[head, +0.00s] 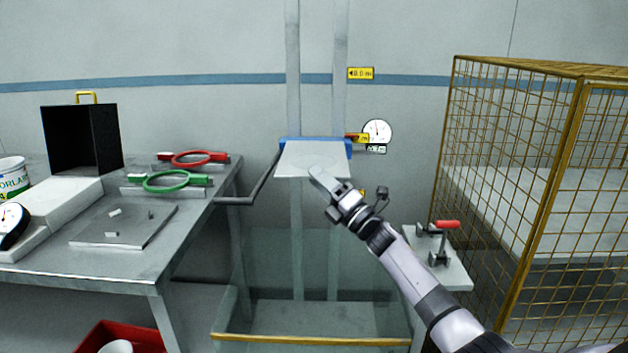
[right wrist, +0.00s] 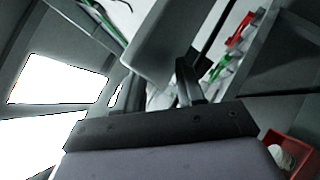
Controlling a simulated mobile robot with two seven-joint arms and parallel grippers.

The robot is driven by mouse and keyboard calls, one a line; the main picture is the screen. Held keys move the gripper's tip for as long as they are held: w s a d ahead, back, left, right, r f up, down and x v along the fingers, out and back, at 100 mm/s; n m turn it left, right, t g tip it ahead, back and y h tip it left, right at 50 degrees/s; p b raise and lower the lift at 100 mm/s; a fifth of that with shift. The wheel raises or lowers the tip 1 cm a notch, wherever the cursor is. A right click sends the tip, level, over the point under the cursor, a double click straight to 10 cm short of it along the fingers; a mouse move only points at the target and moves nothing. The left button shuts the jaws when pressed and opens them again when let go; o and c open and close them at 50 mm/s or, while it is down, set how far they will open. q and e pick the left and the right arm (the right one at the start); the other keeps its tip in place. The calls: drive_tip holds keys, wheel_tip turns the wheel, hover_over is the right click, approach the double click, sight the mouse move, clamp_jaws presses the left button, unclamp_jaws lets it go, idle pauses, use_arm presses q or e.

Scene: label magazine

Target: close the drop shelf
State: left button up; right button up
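The drop shelf (head: 305,158) is a pale flat plate with a blue strip (head: 318,139) along its back edge, set at two grey uprights in the head view. It sticks out towards me, roughly level. My right gripper (head: 318,177) is at the right part of its front edge, overlapping it in view; I cannot tell whether they touch. In the right wrist view, the two dark fingers (right wrist: 158,90) stand apart, with a grey panel (right wrist: 165,40), probably the shelf, just beyond them. My left gripper is not in view.
A bench (head: 120,262) stands left, with red (head: 198,158) and green (head: 175,182) ring tools. A dark bent bar (head: 255,188) runs between bench and shelf. A yellow mesh cage (head: 515,180) and red-handled clamp (head: 440,233) are right. A clear-walled bin (head: 310,338) sits below.

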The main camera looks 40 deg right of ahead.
drive_tip(key=b+v, duration=0.1)
drive_tip(key=v, duration=0.4)
drive_tip(key=shift+s+d+f, duration=0.1)
drive_tip(key=shift+f, duration=0.15)
drive_tip(key=shift+f, duration=0.1)
drive_tip(key=s+a+f+m+g+h+p, duration=0.1)
drive_tip(key=s+a+f+m+g+h, duration=0.1)
drive_tip(key=s+a+f+m, duration=0.5)
drive_tip(key=s+a+f+m+g+h, duration=0.1)
drive_tip(key=a+f+m+g+h, duration=0.15)
drive_tip(key=a+f+m, duration=0.65)
drive_tip(key=s+a+f+m+g+y, duration=0.1)
drive_tip(key=s+a+f+m+g, duration=0.3)
drive_tip(key=s+f, duration=0.3)
drive_tip(key=s+a+f+m+g+y+p, duration=0.1)
drive_tip(key=s+a+f+m+g, duration=0.2)
drive_tip(key=s, duration=0.9)
drive_tip(key=a+f, duration=0.3)
drive_tip(key=f, duration=0.1)
drive_tip(key=shift+a+f+m+g, duration=0.25)
drive_tip(key=shift+f+m+g, duration=0.05)
drive_tip(key=shift+m+g, duration=0.1)
drive_tip(key=shift+s+d, duration=0.1)
